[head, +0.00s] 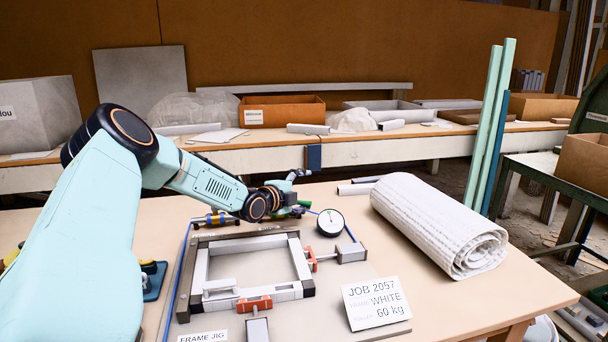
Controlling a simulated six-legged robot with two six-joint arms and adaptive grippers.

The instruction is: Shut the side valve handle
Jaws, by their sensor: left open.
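A small valve with a green handle (303,204) sits at the back of the table, behind the frame jig (188,278), at the end of a blue hose leading toward the side cylinder (351,252). My left gripper (299,175) is open and empty just above and behind this handle; I cannot tell whether they touch. My wrist hides much of the valve body, and the handle's angle is unclear. A second valve, brass with a blue handle (213,218), sits farther left. My right gripper is out of view.
A round gauge (331,222) stands right of the valve. A light frame (298,262) lies in the jig with red-orange clamps. A white roll (435,222) and job sign (376,303) occupy the right side. Bare table lies at the front right.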

